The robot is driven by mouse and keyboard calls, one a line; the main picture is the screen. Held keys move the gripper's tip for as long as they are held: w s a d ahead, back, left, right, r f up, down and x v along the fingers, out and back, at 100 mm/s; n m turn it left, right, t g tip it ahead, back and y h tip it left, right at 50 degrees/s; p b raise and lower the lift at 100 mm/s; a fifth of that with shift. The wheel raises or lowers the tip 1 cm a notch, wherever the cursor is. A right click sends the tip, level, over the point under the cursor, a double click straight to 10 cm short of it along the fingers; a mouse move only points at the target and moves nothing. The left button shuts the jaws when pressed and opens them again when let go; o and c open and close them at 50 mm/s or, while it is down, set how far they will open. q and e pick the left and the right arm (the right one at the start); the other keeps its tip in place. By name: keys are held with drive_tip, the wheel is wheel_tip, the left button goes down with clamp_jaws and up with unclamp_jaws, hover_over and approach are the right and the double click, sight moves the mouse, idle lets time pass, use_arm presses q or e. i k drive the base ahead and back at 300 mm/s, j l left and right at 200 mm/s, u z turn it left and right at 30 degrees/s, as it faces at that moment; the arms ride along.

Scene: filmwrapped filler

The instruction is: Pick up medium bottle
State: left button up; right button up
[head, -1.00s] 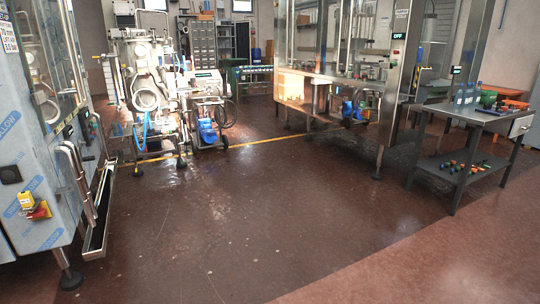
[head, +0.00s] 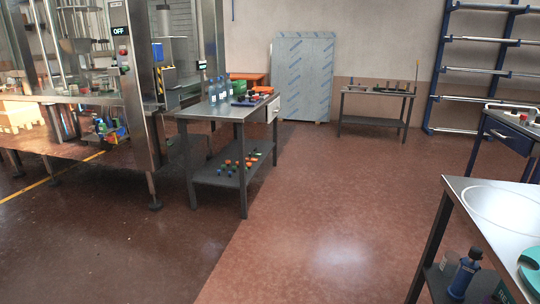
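Several clear bottles with blue labels or caps (head: 221,90) stand upright on top of the grey metal table (head: 198,111), left of the picture's middle. They are small at this distance, and I cannot tell which one is the medium size. Neither of my grippers is in view.
A steel filling machine (head: 144,100) stands at the left. Open floor (head: 330,215) lies between the tables. A back table (head: 360,93) and blue rack (head: 440,60) stand by the wall.

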sight(218, 89)
drive_tip(key=i+l+z, duration=0.3)
drive_tip(key=i, duration=0.95)
drive_tip(key=i+j+z, duration=0.25)
drive_tip(key=i, duration=1)
drive_tip(key=i+l+u, duration=0.45)
drive_tip(key=i, duration=0.25)
drive_tip(key=i+l+u, duration=0.95)
drive_tip(key=i+l, duration=0.2)
drive_tip(key=l, duration=0.4)
drive_tip(key=i+l+u, duration=0.1)
drive_tip(key=l+u, duration=0.25)
drive_tip(key=l, duration=0.3)
drive_tip(key=l+u, duration=0.35)
drive_tip(key=l, duration=0.3)
drive_tip(key=k+l+u, duration=0.1)
drive_tip(key=l+u, duration=0.25)
drive_tip(key=l, duration=0.35)
